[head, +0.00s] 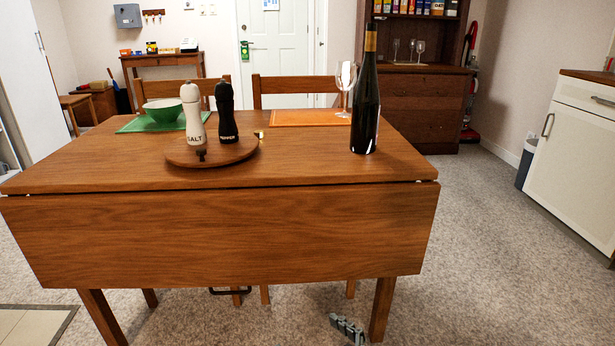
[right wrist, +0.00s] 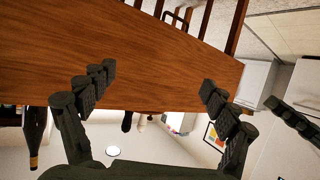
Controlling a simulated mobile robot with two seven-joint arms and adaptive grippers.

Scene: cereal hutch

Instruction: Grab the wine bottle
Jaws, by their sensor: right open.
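The wine bottle (head: 366,105) is dark with a gold neck band. It stands upright near the right end of the wooden table (head: 230,235). It also shows upside down at the lower left of the right wrist view (right wrist: 34,135), partly cut by the table edge. My right gripper (right wrist: 155,95) is open and empty, with its fingers wide apart in front of the table's hanging leaf. A gripper finger, apparently mine, shows low by the right table leg in the head view (head: 347,328). Another dark finger, likely of my left gripper (right wrist: 295,122), shows at the right wrist view's edge.
White salt (head: 194,112) and black pepper (head: 226,113) mills stand on a round board (head: 235,154) left of the bottle. A wine glass (head: 345,88) is close behind the bottle. A green bowl (head: 163,109) sits at the back left. The table's near-right surface is clear.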

